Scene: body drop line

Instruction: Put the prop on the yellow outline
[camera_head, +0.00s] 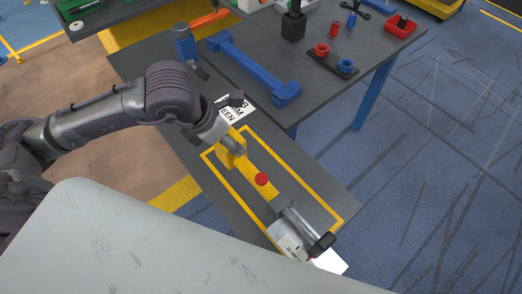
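The prop (262,195) is a long yellow body with a red knob, a grey rod and a black end. It lies slantwise across the grey bench top, inside or over the yellow outline (292,168). The far end is partly hidden by the gripper. My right gripper is not in view.
A blue bar (253,68) and a blue clamp-like part (186,46) lie behind. A grey surface (150,245) fills the foreground.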

